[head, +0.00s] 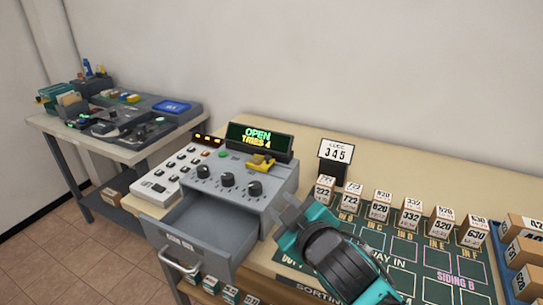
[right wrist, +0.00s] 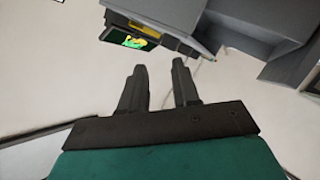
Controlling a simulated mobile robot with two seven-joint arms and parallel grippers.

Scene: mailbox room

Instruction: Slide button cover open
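A small yellow piece (head: 261,162), which looks like the button cover, sits on top of the grey control box (head: 275,192), right of a green button (head: 222,154). Whether it is slid open is too small to tell. My right gripper (head: 287,208) is in front of the box's right side, below and right of the yellow piece, and apart from it. Its two fingers (right wrist: 160,85) are spread with nothing between them in the right wrist view. My left gripper is not in view.
A display (head: 258,139) reading "OPEN TRIES 4" stands behind the box. A grey drawer (head: 205,232) is pulled out at the front. Labelled boxes (head: 382,205) stand on the green sorting mat (head: 405,250) to the right.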

